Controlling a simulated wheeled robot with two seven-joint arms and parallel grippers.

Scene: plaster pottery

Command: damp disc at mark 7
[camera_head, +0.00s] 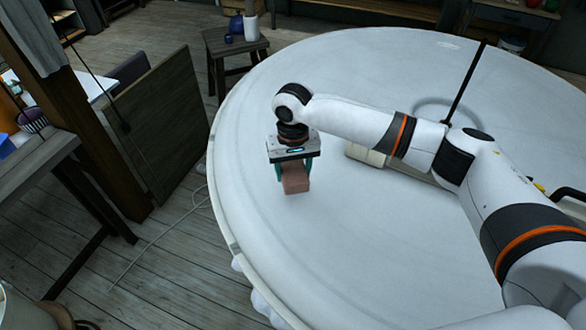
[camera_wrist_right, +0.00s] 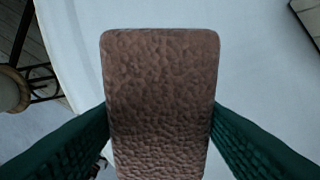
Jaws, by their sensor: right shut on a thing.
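My right gripper (camera_head: 294,178) is shut on a brown-pink sponge-like block (camera_head: 296,184) with a pitted surface. In the right wrist view the block (camera_wrist_right: 160,90) stands between the two green fingers, which press on its sides. The gripper points down over the left part of a large round white disc (camera_head: 350,265). I cannot tell whether the block touches the disc. The white disc also shows in the right wrist view (camera_wrist_right: 265,75). I see no number mark that I can read on it. My left gripper is not in view.
A pale block-like thing (camera_head: 365,155) lies on the disc behind my right forearm. A thin black rod (camera_head: 465,82) rises from the disc's far right part. A wooden stool (camera_head: 234,48) stands beyond the disc, and a wooden table (camera_head: 38,165) at the left. The disc's front is clear.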

